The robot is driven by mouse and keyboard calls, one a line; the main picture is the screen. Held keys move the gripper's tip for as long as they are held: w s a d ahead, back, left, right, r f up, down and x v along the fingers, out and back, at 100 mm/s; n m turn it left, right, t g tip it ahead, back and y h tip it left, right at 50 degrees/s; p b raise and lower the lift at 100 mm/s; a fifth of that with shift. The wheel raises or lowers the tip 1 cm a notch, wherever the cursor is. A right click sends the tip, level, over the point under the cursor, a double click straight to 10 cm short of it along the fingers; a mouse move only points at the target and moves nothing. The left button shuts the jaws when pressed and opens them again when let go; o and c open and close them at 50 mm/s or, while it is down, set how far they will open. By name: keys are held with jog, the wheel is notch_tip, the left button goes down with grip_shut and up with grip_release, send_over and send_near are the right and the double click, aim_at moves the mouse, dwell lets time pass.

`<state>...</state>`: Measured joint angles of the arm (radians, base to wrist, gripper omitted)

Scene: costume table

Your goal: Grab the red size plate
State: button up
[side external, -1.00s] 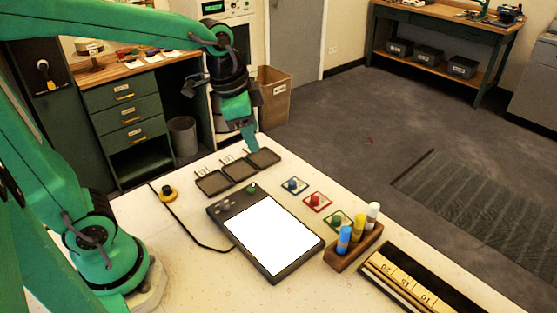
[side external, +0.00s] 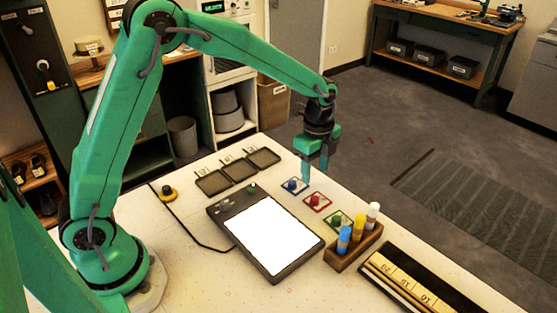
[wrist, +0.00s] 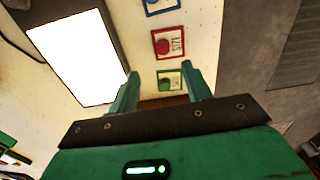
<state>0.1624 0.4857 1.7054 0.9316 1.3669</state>
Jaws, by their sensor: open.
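The red size plate (side external: 313,206) lies flat on the pale table, a small red-framed square with a red knob. It sits between the blue plate (side external: 290,190) and the green plate (side external: 334,223) in a slanting row. My gripper (side external: 316,174) is open and empty, pointing down above the row, apart from the plates. In the wrist view the red plate (wrist: 178,49) lies beyond my fingertips (wrist: 161,70), and the green plate (wrist: 164,84) shows between the fingers. The blue plate (wrist: 162,10) is partly cut off at the top edge.
A lit white panel (side external: 266,236) lies left of the row. A wooden block (side external: 345,262) with upright coloured sticks stands close to the green plate. Three dark trays (side external: 238,170) lie at the back left.

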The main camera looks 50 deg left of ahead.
aim_at(315, 198)
jog(key=shift+w+d+f+m, duration=0.2)
jog(key=shift+w+f+m, duration=0.15)
jog(key=shift+f, duration=0.4)
jog(key=shift+a+f, duration=0.1)
jog(key=shift+f, duration=3.8)
jog(key=c, duration=1.1)
